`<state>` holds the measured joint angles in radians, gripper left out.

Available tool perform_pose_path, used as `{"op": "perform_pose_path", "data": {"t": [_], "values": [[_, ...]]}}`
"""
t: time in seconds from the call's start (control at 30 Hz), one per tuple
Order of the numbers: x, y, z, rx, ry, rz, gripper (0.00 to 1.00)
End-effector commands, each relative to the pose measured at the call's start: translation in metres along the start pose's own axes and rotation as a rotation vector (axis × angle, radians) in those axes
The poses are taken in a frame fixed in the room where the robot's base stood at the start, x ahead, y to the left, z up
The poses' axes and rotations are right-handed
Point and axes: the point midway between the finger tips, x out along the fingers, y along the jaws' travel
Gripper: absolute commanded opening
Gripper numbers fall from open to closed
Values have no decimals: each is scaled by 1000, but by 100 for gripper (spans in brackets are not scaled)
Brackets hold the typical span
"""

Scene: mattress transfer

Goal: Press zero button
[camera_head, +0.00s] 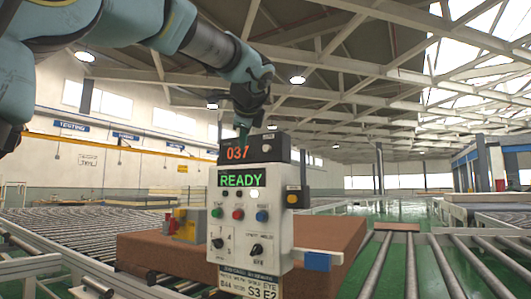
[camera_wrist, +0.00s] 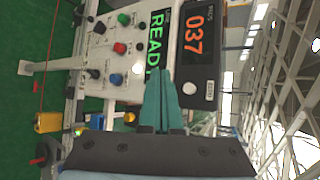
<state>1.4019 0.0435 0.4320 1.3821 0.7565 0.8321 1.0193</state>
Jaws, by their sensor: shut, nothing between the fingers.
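A grey control box (camera_head: 240,215) stands upright in the middle of the head view, with a green READY screen (camera_head: 240,180). On top sits a black display unit (camera_head: 225,156) with red digits reading 037. A round white button (camera_head: 266,148) is on its right side; it also shows in the wrist view (camera_wrist: 189,88). My gripper (camera_head: 243,130) is at the top of the display unit. In the wrist view my gripper's teal fingers (camera_wrist: 160,72) are together and empty, with tips over the READY screen's edge, left of the white button. Contact cannot be told.
The box has green, red and blue buttons, black knobs and a yellow-fronted side box (camera_head: 292,198). A brown mattress-like block (camera_head: 145,250) lies behind it. Roller conveyors (camera_head: 80,205) run on both sides. The space above the box is open.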

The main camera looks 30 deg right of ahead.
Motion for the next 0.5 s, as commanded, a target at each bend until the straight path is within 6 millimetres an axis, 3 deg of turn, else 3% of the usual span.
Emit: {"op": "perform_pose_path", "data": {"t": [0.5], "values": [[2,-6,-4,7,0,-3,0]]}}
